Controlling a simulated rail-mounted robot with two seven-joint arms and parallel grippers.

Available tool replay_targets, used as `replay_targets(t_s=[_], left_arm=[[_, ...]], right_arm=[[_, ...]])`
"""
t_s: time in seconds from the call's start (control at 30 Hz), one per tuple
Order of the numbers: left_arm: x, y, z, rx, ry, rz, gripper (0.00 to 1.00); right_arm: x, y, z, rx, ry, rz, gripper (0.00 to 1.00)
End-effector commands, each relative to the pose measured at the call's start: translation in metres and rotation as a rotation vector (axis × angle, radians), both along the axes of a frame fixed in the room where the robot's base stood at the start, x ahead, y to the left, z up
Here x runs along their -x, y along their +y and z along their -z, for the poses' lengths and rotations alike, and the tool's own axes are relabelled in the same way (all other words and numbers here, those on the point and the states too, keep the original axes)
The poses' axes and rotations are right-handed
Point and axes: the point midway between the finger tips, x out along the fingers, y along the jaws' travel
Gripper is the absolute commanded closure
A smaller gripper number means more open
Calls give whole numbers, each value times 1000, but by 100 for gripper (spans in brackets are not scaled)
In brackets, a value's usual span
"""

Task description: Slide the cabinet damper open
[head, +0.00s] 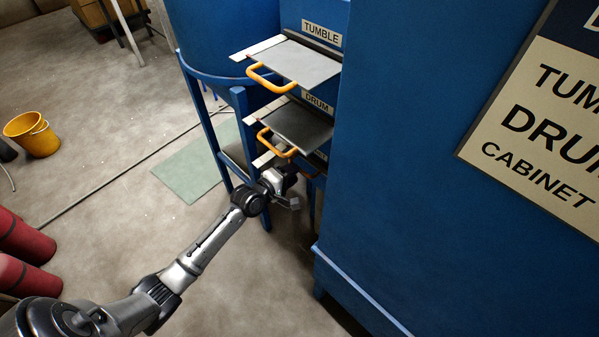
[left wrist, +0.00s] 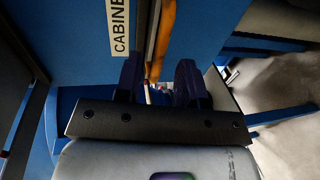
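The cabinet damper's label (left wrist: 120,26) reads "CABINE" in the left wrist view, on a blue panel. Beside it the orange handle (left wrist: 160,42) stands between my left gripper's (left wrist: 160,82) two dark fingers. The fingers are apart, with a gap showing around the handle; I see no clear contact. In the head view my left gripper (head: 289,188) is low at the blue cabinet's side, below the DRUM damper. The cabinet damper's plate is mostly hidden there behind the upper dampers and my arm. My right gripper is not in view.
The TUMBLE damper plate (head: 298,61) and DRUM damper plate (head: 297,129) stick out above my gripper, each with an orange handle. A blue frame leg (head: 216,140) stands left of my wrist. A yellow bucket (head: 33,135) and red cylinders (head: 22,240) are at the far left.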

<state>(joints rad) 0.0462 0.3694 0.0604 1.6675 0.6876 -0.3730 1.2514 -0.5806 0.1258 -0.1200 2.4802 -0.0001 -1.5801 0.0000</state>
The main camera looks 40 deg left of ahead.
Motion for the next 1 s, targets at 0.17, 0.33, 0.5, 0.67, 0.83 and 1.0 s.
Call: replay_targets(t_s=[0.17, 0.33, 0.5, 0.67, 0.83, 1.0], left_arm=[[-22, -2, 5, 1, -1, 1, 64], [-32, -3, 6, 0, -1, 0, 64], [-35, -4, 7, 0, 1, 0, 64], [-35, -4, 7, 0, 1, 0, 64], [-35, -4, 7, 0, 0, 0, 74], [-35, -4, 7, 0, 0, 0, 91]], right_arm=[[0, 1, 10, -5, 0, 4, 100], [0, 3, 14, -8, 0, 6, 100], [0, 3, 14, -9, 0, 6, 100], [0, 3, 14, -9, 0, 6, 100], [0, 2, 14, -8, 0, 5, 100], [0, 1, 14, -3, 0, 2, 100]])
